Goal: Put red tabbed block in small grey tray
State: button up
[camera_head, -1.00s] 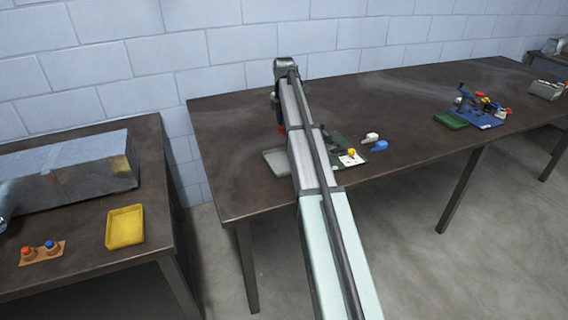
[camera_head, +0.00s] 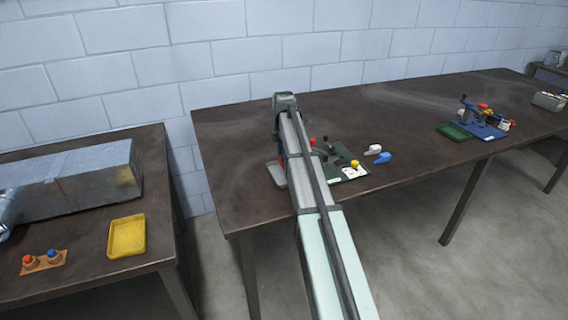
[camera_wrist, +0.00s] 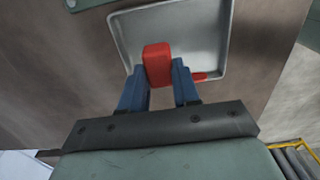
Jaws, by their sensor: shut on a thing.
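The red tabbed block (camera_wrist: 157,64) is between the two blue fingertips of my gripper (camera_wrist: 160,78) in the wrist view. My gripper is shut on it. A red tab shows just right of the right finger. Behind the block is the small grey tray (camera_wrist: 190,20), with the block inside its outline in the picture; I cannot tell whether it touches the tray floor. In the head view, the grey tray (camera_head: 275,175) shows only partly, left of my arm, which hides most of the gripper and block.
A dark green board (camera_head: 347,172) with small parts lies right of my arm. White (camera_head: 374,148) and blue (camera_head: 383,157) pieces lie beside it. A yellow tray (camera_head: 127,236) is on the left table. The table's back left is clear.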

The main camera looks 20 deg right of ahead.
jog(key=shift+f, duration=2)
jog(key=shift+f, duration=0.1)
jog(key=o, duration=1.1)
jog(key=shift+c, duration=0.2)
notch_tip(320, 180, up, 12)
jog(key=shift+r, duration=0.1)
